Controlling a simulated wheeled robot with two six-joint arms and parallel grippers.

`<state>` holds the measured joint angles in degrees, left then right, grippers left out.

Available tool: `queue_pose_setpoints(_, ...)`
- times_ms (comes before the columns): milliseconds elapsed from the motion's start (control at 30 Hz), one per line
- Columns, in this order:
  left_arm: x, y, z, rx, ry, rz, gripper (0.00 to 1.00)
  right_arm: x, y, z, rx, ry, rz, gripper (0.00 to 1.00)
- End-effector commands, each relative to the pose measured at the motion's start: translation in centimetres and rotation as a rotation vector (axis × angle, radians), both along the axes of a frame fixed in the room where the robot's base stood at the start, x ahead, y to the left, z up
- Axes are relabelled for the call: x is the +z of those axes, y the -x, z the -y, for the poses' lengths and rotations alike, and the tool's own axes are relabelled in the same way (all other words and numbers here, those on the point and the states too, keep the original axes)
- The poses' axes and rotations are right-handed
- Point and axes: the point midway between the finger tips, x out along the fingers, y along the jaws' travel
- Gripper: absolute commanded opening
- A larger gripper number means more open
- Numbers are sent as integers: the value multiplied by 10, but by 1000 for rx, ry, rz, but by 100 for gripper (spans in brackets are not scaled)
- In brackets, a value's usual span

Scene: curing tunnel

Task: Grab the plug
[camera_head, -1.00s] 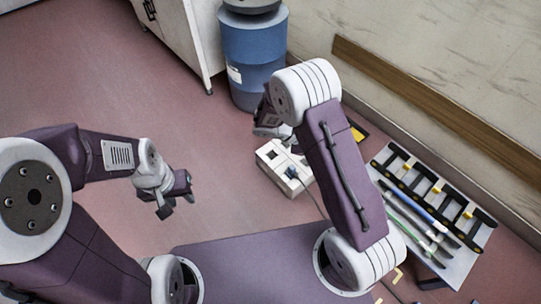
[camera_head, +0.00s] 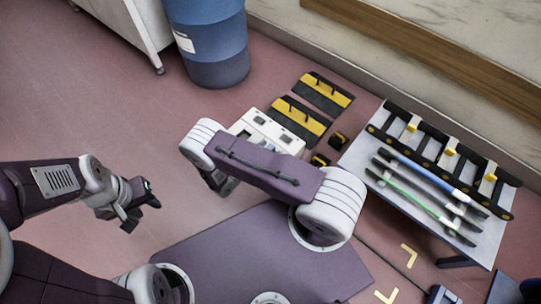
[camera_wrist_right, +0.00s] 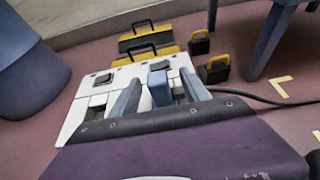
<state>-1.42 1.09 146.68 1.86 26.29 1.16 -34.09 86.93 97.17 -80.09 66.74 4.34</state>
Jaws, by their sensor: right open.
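The blue plug (camera_wrist_right: 159,86) stands on the white socket box (camera_wrist_right: 72,122) in the right wrist view. A dark cable (camera_wrist_right: 270,99) runs off to the right behind my gripper. My right gripper (camera_wrist_right: 160,92) is open, with one finger on each side of the plug; I cannot tell whether either finger touches it. In the head view the socket box (camera_head: 276,132) is partly covered by my right arm, and the plug is hidden. My right gripper (camera_head: 219,182) hangs below that arm, mostly hidden. My left gripper (camera_head: 141,206) is open and empty over the floor at the left.
Yellow-and-black cases (camera_head: 300,119) lie behind the box, with small yellow-topped blocks (camera_head: 338,140) beside them. A table (camera_head: 360,160) with a tool rack and several tools stands at the right. A blue barrel (camera_head: 209,45) and white cabinet (camera_head: 135,25) stand behind. Left floor is clear.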

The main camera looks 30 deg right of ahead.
Motion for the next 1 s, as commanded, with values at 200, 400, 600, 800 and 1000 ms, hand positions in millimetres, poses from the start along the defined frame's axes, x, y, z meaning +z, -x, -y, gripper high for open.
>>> queue_pose_setpoints(200,-26,0,0,0,0,0,36,-18,-8,15,-4,0,1,55)
queue_pose_setpoints(400,-45,0,0,0,0,0,36,-26,-20,39,-1,0,1,55)
queue_pose_setpoints(600,-43,0,0,0,0,0,36,-23,-22,42,0,0,0,55)
queue_pose_setpoints(800,-43,0,0,0,0,0,36,-23,-22,42,0,0,0,13)
queue_pose_setpoints(1000,-43,0,0,0,0,0,36,-23,-22,42,0,0,0,0)
